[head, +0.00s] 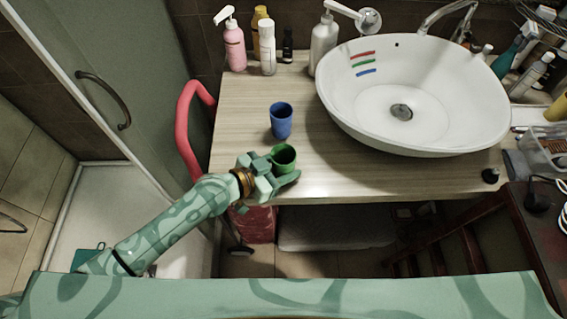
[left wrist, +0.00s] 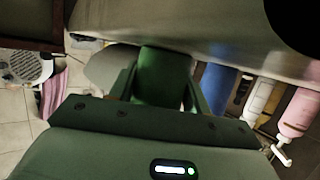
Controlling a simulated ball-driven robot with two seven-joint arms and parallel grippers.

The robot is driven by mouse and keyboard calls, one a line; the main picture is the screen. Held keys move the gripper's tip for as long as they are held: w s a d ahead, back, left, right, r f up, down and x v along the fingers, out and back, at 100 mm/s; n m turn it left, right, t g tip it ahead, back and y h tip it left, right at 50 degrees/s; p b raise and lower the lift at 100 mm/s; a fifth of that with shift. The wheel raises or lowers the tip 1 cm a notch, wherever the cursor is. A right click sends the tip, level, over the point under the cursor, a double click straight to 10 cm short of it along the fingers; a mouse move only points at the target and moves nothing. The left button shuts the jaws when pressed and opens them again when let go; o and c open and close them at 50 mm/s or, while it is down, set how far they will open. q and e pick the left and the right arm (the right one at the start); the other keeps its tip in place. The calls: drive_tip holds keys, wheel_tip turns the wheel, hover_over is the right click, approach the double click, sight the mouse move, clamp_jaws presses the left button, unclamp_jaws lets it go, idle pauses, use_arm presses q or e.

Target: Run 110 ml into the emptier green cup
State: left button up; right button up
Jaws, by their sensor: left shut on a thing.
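A green cup (head: 283,157) is upright at the front edge of the wooden counter in the head view. My left gripper (head: 284,173) is shut on it, one finger on each side; the left wrist view shows the green cup (left wrist: 163,75) between the fingers. A blue cup (head: 281,121) stands just behind it. The white basin (head: 340,110) is to the right, with red, green and blue marks inside its wall and a faucet (head: 449,14) at its back. Only one green cup can be made out. My right gripper is not in view.
A pink pump bottle (head: 234,46), a white bottle (head: 267,48) and a white dispenser (head: 323,45) stand at the back left. Several bottles (head: 531,74) and a clear bin (head: 543,148) crowd the right. The counter left of the blue cup is bare.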

sight(274, 163)
use_arm(q)
drive_tip(key=shift+r, duration=0.1)
drive_tip(key=shift+r, duration=0.25)
wheel_tip(274, 163, up, 2)
drive_tip(key=shift+r+p, duration=0.2)
drive_tip(key=shift+p, duration=0.65)
drive_tip(key=s+r+p, duration=0.6)
drive_tip(key=s+r, duration=0.4)
drive_tip(key=s, duration=0.4)
